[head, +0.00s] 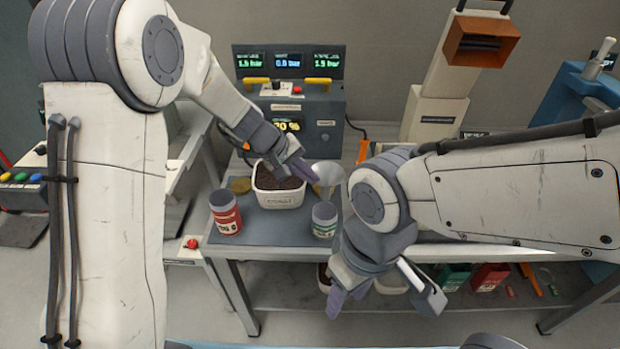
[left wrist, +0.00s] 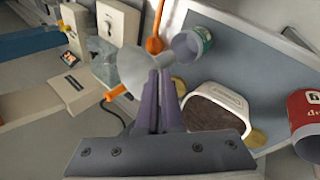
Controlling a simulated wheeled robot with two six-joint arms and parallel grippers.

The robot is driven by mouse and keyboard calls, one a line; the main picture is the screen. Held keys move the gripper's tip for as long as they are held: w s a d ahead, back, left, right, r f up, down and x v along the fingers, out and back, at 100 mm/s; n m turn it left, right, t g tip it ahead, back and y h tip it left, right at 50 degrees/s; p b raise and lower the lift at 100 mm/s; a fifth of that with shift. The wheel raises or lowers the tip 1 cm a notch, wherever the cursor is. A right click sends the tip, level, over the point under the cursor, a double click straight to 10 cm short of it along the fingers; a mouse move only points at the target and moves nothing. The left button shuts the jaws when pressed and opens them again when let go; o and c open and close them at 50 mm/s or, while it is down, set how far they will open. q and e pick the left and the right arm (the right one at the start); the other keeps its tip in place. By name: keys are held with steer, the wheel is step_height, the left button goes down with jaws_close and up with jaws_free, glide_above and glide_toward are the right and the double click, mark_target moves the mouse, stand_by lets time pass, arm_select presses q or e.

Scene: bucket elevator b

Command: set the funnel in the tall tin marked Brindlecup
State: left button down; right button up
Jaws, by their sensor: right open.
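The pale grey funnel (head: 329,173) is at the tips of my left gripper (head: 305,170), above the back of the table. In the left wrist view, the funnel (left wrist: 137,70) sits at the ends of the gripper's nearly closed fingers (left wrist: 164,82), which hold it. A red tin (head: 227,214) stands at the table's left front. A smaller green-and-white tin (head: 324,221) stands to the right, below the funnel in the picture; it also shows in the left wrist view (left wrist: 192,46). I cannot read Brindlecup on either label. My right gripper (head: 347,300) is open and empty before the table's front edge.
A white tub (head: 280,198) of dark granules stands between the tins. A yellow disc (head: 240,185) lies behind the red tin. A control box (head: 295,115) with displays stands behind. Bare grey table (head: 265,232) shows in front of the tub. The lower shelf holds several containers.

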arm_select(q)
step_height(320, 180, up, 6)
steer(key=p, duration=0.4)
steer(key=shift+r, duration=0.2)
stand_by(0.4)
